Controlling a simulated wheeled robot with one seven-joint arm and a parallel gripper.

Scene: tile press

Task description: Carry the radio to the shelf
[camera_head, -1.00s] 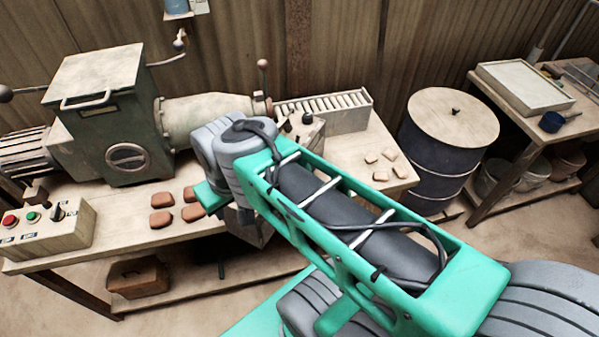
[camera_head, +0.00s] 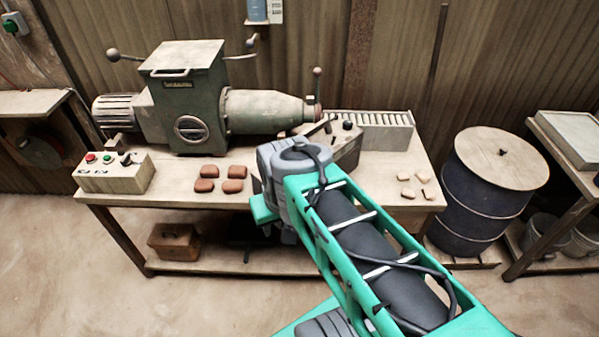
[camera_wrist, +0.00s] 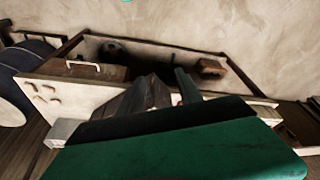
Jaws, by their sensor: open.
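The radio appears to be the worn grey-brown box (camera_head: 346,149) with a dark knob on the table, in front of the roller rack. My arm covers its left and lower part in the head view. A dark boxy shape (camera_wrist: 143,97) ahead of my gripper in the wrist view may be the radio, but I cannot tell for sure. My gripper (camera_wrist: 168,88) is open, with nothing clearly held. In the head view it is mostly hidden behind my arm, near the table's front edge. A low shelf (camera_head: 225,262) runs under the table and holds a brown wooden box (camera_head: 175,241).
The table (camera_head: 110,192) carries a green press (camera_head: 185,100), a button box (camera_head: 113,172), brown tiles (camera_head: 220,180), pale tiles (camera_head: 414,186) and the roller rack (camera_head: 375,132). A blue drum (camera_head: 485,205) and a side bench (camera_head: 560,165) stand right. The floor at front left is clear.

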